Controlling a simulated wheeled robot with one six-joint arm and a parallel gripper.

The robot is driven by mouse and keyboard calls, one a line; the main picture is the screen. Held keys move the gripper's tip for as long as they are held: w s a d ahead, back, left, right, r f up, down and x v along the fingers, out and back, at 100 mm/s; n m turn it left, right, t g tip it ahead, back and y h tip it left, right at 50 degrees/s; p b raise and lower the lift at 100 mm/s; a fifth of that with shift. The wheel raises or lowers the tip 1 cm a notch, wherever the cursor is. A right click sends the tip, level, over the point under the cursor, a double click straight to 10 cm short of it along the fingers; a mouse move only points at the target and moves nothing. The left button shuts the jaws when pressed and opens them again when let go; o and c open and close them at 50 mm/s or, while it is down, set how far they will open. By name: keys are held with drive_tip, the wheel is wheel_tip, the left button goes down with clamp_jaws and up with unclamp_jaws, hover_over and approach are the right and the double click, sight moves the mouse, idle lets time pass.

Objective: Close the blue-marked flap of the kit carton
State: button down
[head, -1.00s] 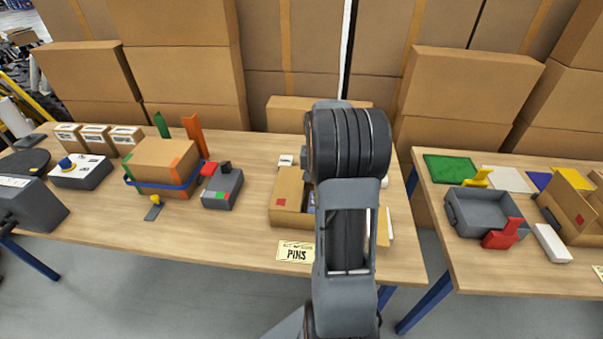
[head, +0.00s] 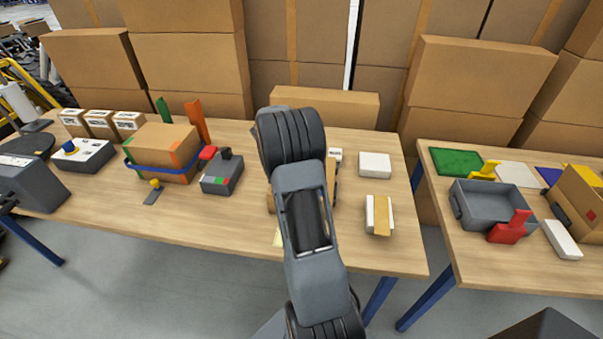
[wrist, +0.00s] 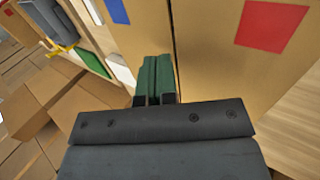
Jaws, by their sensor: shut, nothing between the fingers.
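The kit carton (head: 271,203) stands on the left table, mostly hidden behind my arm in the head view. In the wrist view its brown cardboard (wrist: 220,75) fills the middle and right, close to the camera. The head view hides the gripper behind the arm.
A white box (head: 375,165) and a white-and-tan item (head: 379,215) lie right of my arm. A strapped carton (head: 163,145) and a grey control box (head: 222,174) stand to the left. The right table holds a grey tray (head: 462,212) and another open carton (head: 580,200). Stacked boxes line the back.

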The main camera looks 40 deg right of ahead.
drive_tip(key=shift+d+f, duration=0.1)
drive_tip(key=shift+f, duration=0.15)
idle(0.6)
drive_tip(key=shift+s+d+f+b, duration=0.2)
drive_tip(key=shift+s+d+b, duration=0.15)
drive_tip(key=shift+s+b, duration=0.15)
drive_tip(key=p+v, duration=0.1)
drive_tip(key=v, duration=1.2)
drive_tip(key=shift+w+a+p, duration=0.15)
drive_tip(key=shift+a+p, duration=0.05)
drive_tip(key=shift+p, duration=0.2)
